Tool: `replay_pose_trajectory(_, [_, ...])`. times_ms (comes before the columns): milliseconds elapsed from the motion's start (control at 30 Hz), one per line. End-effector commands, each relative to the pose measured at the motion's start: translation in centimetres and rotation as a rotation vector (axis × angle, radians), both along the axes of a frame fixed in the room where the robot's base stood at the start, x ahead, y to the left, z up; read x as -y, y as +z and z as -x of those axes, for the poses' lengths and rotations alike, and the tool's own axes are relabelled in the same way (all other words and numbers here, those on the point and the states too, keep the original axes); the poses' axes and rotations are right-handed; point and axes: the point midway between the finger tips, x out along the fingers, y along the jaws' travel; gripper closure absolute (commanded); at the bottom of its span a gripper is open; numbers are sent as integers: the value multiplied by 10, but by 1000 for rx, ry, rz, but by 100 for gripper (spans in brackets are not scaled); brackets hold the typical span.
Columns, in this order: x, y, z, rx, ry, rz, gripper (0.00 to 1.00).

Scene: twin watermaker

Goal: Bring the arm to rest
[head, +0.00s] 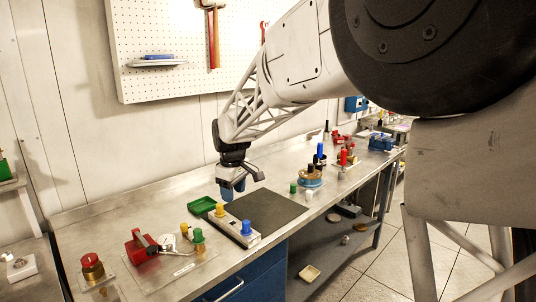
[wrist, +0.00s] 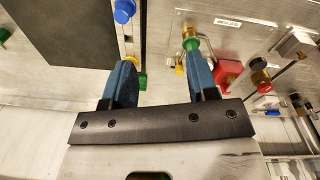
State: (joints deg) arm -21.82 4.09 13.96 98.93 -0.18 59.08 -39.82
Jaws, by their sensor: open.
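My gripper (head: 233,190) hangs from my arm above the workbench (head: 160,205) in the head view, pointing down near the back edge of the dark mat (head: 264,214). In the wrist view my gripper (wrist: 162,82) shows two blue fingers spread apart with nothing between them. Below it is a metal block with a blue knob (wrist: 124,10), and a green thing partly hidden by the left finger. The exact height above the bench is hard to tell.
Small bottles stand to the right. A pegboard (head: 185,40) hangs behind. The mat is mostly clear.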

Motion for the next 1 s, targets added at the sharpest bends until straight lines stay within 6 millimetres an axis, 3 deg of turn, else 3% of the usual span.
replay_pose_trajectory(200, [54, 22, 42, 17, -133, -12, 47])
replay_pose_trajectory(467, [110, 39, 96, 39, -288, -29, 47])
replay_pose_trajectory(1000, [205, 45, 222, 78, -612, -66, 47])
